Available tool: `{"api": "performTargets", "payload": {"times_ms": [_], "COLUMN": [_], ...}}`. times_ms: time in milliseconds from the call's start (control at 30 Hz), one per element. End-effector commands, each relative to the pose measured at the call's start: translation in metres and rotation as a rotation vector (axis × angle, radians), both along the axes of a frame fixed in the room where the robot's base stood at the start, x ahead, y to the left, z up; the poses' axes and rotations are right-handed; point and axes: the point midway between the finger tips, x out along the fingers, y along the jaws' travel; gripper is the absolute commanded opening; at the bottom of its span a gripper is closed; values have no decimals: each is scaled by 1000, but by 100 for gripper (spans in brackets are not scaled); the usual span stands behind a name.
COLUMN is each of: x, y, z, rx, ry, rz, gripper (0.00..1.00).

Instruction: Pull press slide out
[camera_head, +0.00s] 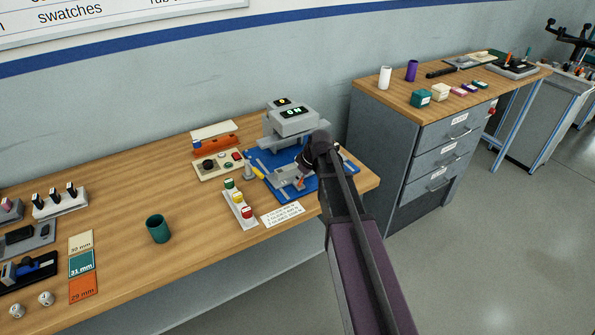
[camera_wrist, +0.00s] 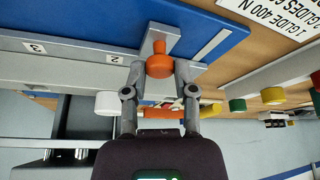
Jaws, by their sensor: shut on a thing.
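The press (camera_head: 293,122) is a grey machine with a lit display, standing on a blue base plate (camera_head: 265,160) near the table's right end. A grey slide (camera_head: 283,178) lies low at its front. In the wrist view, an orange knob (camera_wrist: 158,46) stands out from a grey bar (camera_wrist: 153,30) over the blue plate. My gripper (camera_wrist: 160,68) has one finger on each side of the knob's round end and is shut on it. In the head view, my dark wrist and arm hide the gripper's fingertips and part of the slide.
A control box (camera_head: 218,165) stands beside the press. A green cup (camera_head: 158,229) is farther left. A drawer cabinet (camera_head: 425,135) stands right of the table.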

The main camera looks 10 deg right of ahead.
Motion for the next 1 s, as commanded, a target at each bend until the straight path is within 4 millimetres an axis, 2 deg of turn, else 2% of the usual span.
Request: {"api": "performTargets", "payload": {"times_ms": [33,200,600,633,733,1000], "x": [-14,-40,-47,-48,-47,-46], "y": [-4,-14,-19,-19,-18,-18], "z": [0,0,-1,-1,-1,0], "rx": [-2,0,-2,-2,-1,1], "ry": [1,1,7,8,7,3], "rz": [-1,-4,-3,-4,-4,-4], "gripper": [0,0,0,42,70,70]}}
